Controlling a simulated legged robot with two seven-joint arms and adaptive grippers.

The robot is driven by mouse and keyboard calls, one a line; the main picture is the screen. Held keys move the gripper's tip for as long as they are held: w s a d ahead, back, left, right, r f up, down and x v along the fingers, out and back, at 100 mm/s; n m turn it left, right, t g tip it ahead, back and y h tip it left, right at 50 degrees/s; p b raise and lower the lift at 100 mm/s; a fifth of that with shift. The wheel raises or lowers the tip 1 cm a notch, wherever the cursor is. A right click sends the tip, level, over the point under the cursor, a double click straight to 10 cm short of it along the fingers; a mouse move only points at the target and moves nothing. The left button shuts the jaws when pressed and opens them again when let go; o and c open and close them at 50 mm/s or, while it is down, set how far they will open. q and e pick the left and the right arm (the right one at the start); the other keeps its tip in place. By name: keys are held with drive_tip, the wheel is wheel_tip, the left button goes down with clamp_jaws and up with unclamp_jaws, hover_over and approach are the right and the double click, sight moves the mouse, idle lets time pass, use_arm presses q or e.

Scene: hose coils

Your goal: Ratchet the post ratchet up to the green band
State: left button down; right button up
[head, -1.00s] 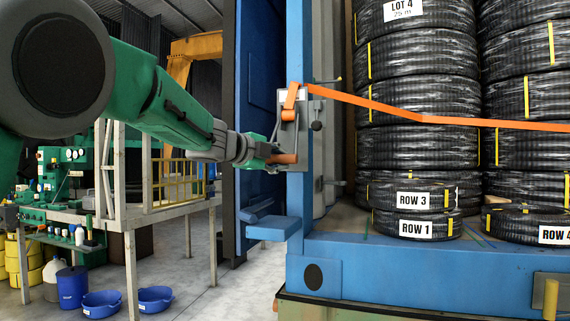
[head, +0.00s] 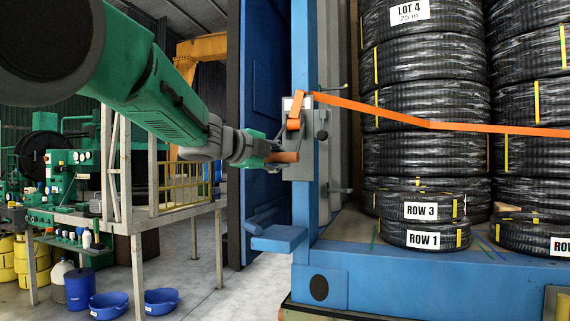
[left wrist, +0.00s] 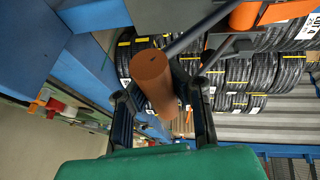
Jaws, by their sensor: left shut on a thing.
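The post ratchet (head: 305,145) is a grey plate and housing on the blue container post. An orange strap (head: 430,125) runs from it to the right across the hose coils. My left gripper (head: 271,152) is shut on the ratchet's orange-brown handle (head: 285,157), just left of the housing. In the left wrist view the handle (left wrist: 153,78) lies between the two dark fingers (left wrist: 163,105). The strap (left wrist: 265,12) shows at the top there. I cannot make out a green band. My right gripper is not in view.
Black hose coils (head: 421,107) stand stacked in the blue container (head: 430,275), some labelled. The open blue door (head: 262,100) stands left of the post. A work platform (head: 165,212) is at the left, with blue tubs (head: 161,301) on the floor. Clear floor lies between platform and container.

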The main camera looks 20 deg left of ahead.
use_arm(q)
drive_tip(key=shift+s+d+f, duration=0.1)
drive_tip(key=shift+f, duration=0.35)
drive_tip(key=c, duration=1.9)
unclamp_jaws()
drive_tip(key=shift+c, duration=0.2)
drive_tip(key=o, duration=0.6)
drive_tip(key=shift+s+r, duration=0.15)
drive_tip(key=shift+s, duration=0.1)
drive_tip(key=shift+s+r, duration=0.35)
drive_tip(key=shift+s, duration=0.15)
drive_tip(key=shift+w+a+f, duration=0.1)
drive_tip(key=shift+w+a, duration=0.05)
drive_tip(key=shift+a, duration=0.2)
drive_tip(key=v, duration=1.2)
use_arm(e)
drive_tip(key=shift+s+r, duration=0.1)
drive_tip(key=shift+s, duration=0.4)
